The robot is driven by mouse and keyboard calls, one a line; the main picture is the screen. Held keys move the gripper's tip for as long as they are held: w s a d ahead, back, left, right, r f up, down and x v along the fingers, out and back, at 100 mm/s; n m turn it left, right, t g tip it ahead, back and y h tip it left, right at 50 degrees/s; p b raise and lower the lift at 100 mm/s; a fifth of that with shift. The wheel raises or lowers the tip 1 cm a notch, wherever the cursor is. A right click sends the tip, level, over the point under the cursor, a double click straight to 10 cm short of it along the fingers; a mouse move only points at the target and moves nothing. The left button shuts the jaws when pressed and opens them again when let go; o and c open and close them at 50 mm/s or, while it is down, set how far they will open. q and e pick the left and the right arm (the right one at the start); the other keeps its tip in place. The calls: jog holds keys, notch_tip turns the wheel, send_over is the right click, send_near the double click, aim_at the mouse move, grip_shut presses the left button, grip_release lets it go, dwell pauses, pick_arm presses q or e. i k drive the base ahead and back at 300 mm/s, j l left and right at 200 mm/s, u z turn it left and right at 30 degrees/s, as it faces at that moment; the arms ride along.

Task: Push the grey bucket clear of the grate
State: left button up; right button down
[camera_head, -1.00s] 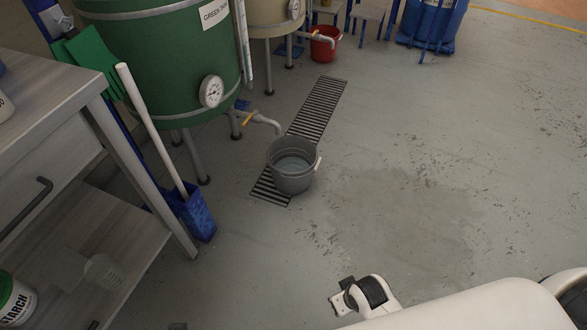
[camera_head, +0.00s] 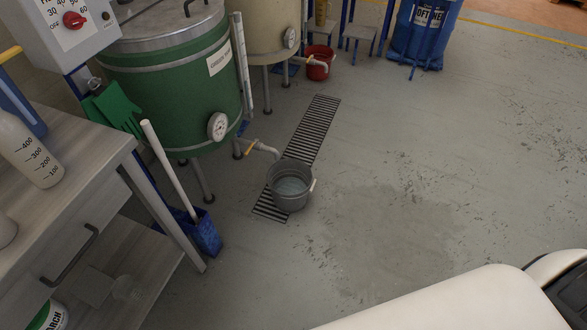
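The grey bucket (camera_head: 290,196) stands upright on the near part of the long floor grate (camera_head: 312,130), with liquid inside it. Slats of the grate show on the far side of the bucket and a short stretch shows on its near side. A pale handle grip is on the bucket's right side. The tap (camera_head: 263,149) of the green tank reaches out just beyond the bucket's rim. Neither of my grippers is in view; only a white part of my own body shows at the bottom right.
The green tank (camera_head: 170,85) stands on legs left of the grate. A worktable (camera_head: 75,170) and a blue dustpan (camera_head: 205,232) with a white handle are at the left. A red bucket (camera_head: 319,64) stands farther back. The wet-stained floor (camera_head: 390,230) right of the bucket is free.

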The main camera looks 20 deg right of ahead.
aim_at(289, 177)
jog(key=i+l+u, duration=0.15)
jog(key=u, duration=0.35)
jog(key=l+u, duration=0.45)
jog(key=i+l+u, duration=0.15)
jog(key=l+u, duration=0.2)
jog(key=l, duration=0.9)
jog(key=l+u, duration=0.35)
jog(key=l, duration=0.85)
